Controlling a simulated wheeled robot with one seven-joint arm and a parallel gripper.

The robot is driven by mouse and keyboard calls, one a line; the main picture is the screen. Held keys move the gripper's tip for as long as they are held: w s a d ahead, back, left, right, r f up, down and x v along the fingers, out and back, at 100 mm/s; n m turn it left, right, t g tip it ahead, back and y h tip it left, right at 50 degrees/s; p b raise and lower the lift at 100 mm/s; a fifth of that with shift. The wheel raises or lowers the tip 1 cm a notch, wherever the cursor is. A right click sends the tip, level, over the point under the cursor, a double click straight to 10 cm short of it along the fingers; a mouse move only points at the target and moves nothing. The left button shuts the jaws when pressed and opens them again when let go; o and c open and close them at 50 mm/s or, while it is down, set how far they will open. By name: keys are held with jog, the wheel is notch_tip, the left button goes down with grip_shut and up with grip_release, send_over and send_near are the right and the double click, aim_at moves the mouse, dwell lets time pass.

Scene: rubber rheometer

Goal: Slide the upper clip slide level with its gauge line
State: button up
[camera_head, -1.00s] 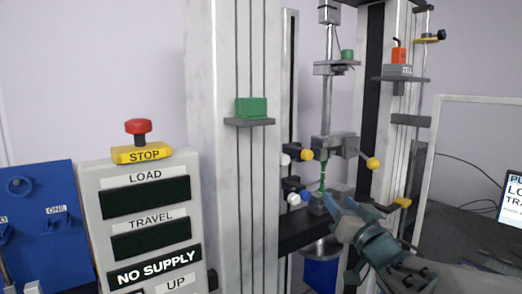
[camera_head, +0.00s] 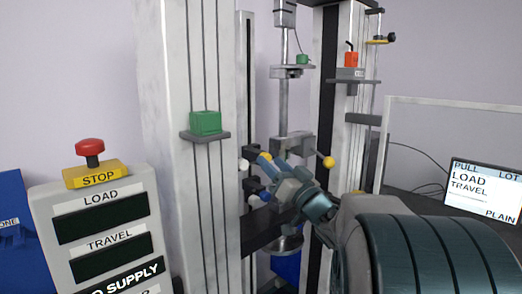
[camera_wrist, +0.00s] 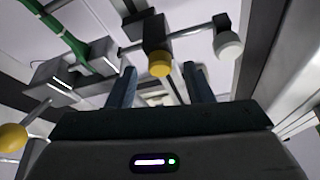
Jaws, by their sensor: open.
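The upper clip slide (camera_head: 252,151) is a small black block on the slotted post behind the left column, with a white knob and a yellow-tipped knob (camera_head: 265,157). My gripper (camera_head: 272,165) is beside it, at about its height. In the wrist view the black block (camera_wrist: 154,30) is straight ahead. The yellow tip (camera_wrist: 159,65) appears between my open, empty fingers (camera_wrist: 162,80); whether they touch it I cannot tell. The white knob (camera_wrist: 228,45) is to the right. I cannot make out a gauge line. My gripper partly hides the green strip.
The lower slide (camera_head: 254,184) with blue and white knobs is just below. The grey clamp (camera_head: 290,143) with a yellow ball (camera_head: 329,162) is close to my gripper's right. The left column (camera_head: 168,130) and green block (camera_head: 205,122) stand at left. The stop button (camera_head: 89,147) is further left.

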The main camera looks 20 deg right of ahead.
aim_at(268, 159)
jog(key=shift+p+x, duration=0.4)
jog(key=shift+x, duration=1.4)
jog(key=shift+f, duration=0.1)
grip_shut()
notch_tip(268, 159, down, 5)
jog(key=b, duration=0.6)
jog(key=shift+f+b, duration=0.25)
jog(key=shift+b, duration=0.05)
jog(key=shift+r, duration=0.1)
grip_release()
